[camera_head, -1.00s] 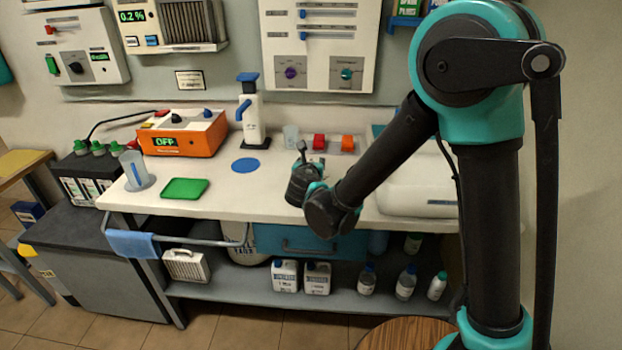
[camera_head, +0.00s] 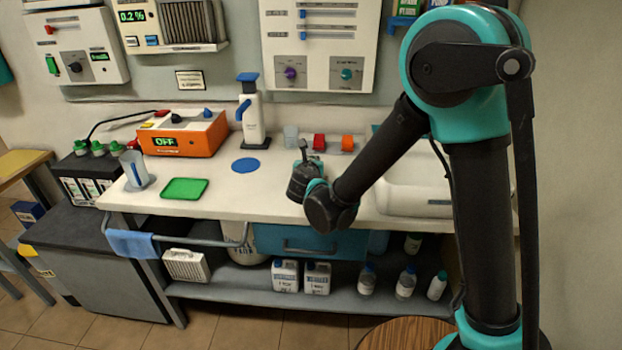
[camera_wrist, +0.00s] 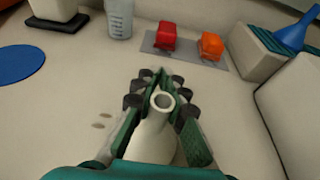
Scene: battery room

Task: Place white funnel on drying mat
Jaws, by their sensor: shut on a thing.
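The white funnel (camera_wrist: 152,132) is between the fingers of my gripper (camera_wrist: 161,82) in the wrist view, with its narrow spout pointing up toward the camera. My gripper is shut on it, over the white counter. In the head view my gripper (camera_head: 303,175) is at the front middle of the counter, and the funnel cannot be made out there. A green rectangular mat (camera_head: 184,188) lies flat at the counter's left, and a round blue mat (camera_head: 245,165) lies nearer the middle. I cannot tell for sure which is the drying mat. Both are left of my gripper, apart from it.
An orange device (camera_head: 183,134) and a white-blue dispenser (camera_head: 252,115) stand at the back. A clear cup (camera_head: 134,168) stands left of the green mat. A beaker (camera_wrist: 119,18), red block (camera_wrist: 166,35) and orange block (camera_wrist: 211,45) stand beyond my gripper.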

